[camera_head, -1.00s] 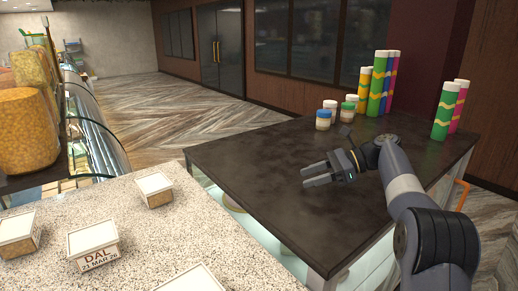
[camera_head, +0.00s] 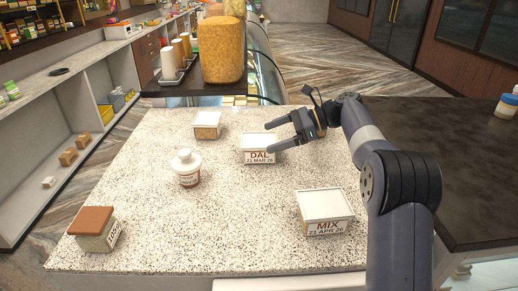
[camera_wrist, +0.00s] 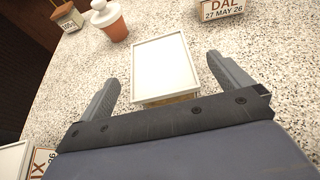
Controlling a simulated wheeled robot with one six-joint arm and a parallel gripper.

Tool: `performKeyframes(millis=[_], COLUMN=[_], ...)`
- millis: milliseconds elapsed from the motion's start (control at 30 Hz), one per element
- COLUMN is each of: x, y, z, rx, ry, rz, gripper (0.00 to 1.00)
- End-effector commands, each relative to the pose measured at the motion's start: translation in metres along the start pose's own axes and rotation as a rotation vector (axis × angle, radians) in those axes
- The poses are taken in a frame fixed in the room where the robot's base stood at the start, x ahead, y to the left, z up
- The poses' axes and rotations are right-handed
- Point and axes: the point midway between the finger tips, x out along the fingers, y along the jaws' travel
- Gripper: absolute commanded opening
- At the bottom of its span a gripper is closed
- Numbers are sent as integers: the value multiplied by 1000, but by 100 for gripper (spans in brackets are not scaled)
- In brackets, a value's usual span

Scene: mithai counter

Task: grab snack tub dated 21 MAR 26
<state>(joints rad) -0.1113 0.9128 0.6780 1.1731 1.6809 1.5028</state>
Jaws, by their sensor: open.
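The snack tub marked DAL 21 MAR 26 (camera_head: 258,157) stands on the speckled counter, with a white lid and a white front label. My gripper (camera_head: 269,138) is open at its right, fingers pointing left, the nearer fingertip overlapping its lid in the head view. In the wrist view a white-lidded tub (camera_wrist: 164,62) lies between the open fingers (camera_wrist: 163,72), one on each side with gaps; its label is hidden there. How far the fingers are above the lid I cannot tell. Another tub, DAL 27 MAY 26 (camera_wrist: 222,10), shows at the wrist view's top right.
A MIX 21 APR 26 tub (camera_head: 325,208) stands at front right. A dark table (camera_head: 450,150) lies right.

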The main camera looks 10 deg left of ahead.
Motion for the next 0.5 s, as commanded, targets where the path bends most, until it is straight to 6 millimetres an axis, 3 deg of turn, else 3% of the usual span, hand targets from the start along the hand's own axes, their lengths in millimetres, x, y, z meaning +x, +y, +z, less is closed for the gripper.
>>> performKeyframes(millis=[300, 500], x=[43, 51], y=[1, 0], z=[-1, -3], rx=[1, 1], ry=[0, 0], rz=[3, 1], gripper=[98, 98])
